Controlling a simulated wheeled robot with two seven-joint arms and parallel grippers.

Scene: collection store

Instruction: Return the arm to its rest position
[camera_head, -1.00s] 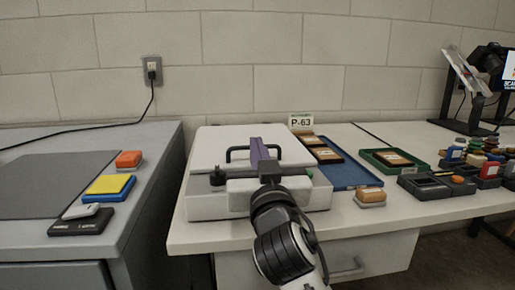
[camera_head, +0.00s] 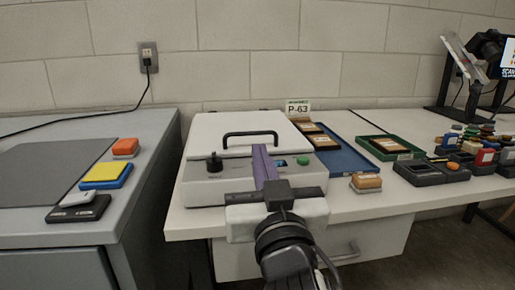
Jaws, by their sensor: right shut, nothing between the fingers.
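My right gripper (camera_head: 262,150) shows in the middle of the head view, with its arm coming up from the bottom. Its purple fingers are shut with nothing between them. They overlap the front of a white box-like device (camera_head: 205,188) with a black handle (camera_head: 250,137), a black knob and a green button. I cannot tell whether the fingers touch the device. My left gripper is not in view.
The device stands on a white table (camera_head: 350,205) beside a blue tray (camera_head: 345,160), a green tray (camera_head: 405,149) and a wooden-topped block (camera_head: 366,182). Several small blocks crowd the right. A grey cabinet (camera_head: 130,190) at left holds a yellow-topped pad (camera_head: 105,172).

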